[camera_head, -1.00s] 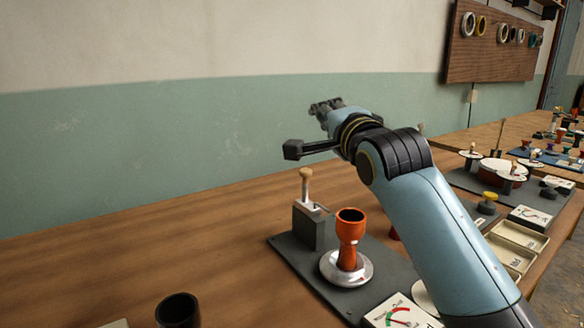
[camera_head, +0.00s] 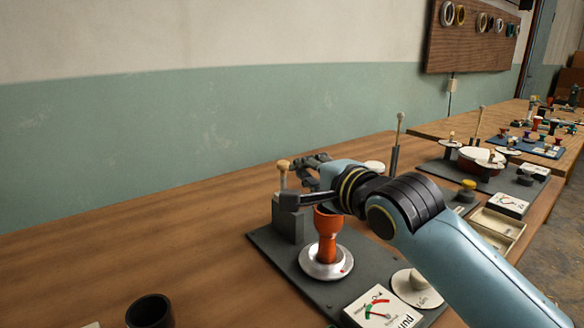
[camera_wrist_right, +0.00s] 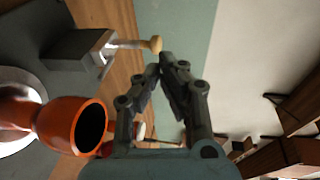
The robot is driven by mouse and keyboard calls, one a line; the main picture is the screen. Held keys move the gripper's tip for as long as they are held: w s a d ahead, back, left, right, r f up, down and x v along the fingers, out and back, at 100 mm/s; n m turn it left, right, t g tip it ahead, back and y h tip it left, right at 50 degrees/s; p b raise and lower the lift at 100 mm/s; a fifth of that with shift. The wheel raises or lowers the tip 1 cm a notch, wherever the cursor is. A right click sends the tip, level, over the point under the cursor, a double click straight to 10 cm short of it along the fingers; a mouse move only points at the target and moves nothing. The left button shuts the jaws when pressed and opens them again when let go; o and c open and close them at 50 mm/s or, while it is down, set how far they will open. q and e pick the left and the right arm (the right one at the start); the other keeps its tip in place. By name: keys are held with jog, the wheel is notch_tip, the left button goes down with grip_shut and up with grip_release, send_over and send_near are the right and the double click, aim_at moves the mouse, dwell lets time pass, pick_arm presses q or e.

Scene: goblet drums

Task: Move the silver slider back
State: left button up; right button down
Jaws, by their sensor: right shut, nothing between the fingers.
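The silver slider (camera_wrist_right: 107,48) shows in the right wrist view on a dark grey block (camera_wrist_right: 72,50). A pale wooden knob (camera_wrist_right: 154,45) is on its end. In the head view the right gripper (camera_head: 305,164) is just right of the knob. I cannot tell whether they touch. My left gripper is not in view.
An orange goblet drum (camera_head: 328,237) stands on a silver disc (camera_head: 326,263), close below my right wrist. A gauge card (camera_head: 382,308) and a pale disc (camera_head: 416,288) lie to its right. A black cup (camera_head: 150,311) stands at front left. The table left of the block is clear.

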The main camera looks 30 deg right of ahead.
aim_at(285, 164)
jog(key=w, duration=0.2)
jog(key=w+f, duration=0.1)
jog(key=w, duration=0.2)
jog(key=shift+w, duration=0.1)
jog(key=shift+w+r+p, duration=0.25)
jog(key=shift+w+p, duration=0.05)
jog(key=shift+w, duration=0.45)
jog(key=shift+w+f, duration=0.1)
jog(key=shift+w, duration=0.25)
jog(key=shift+a, duration=0.1)
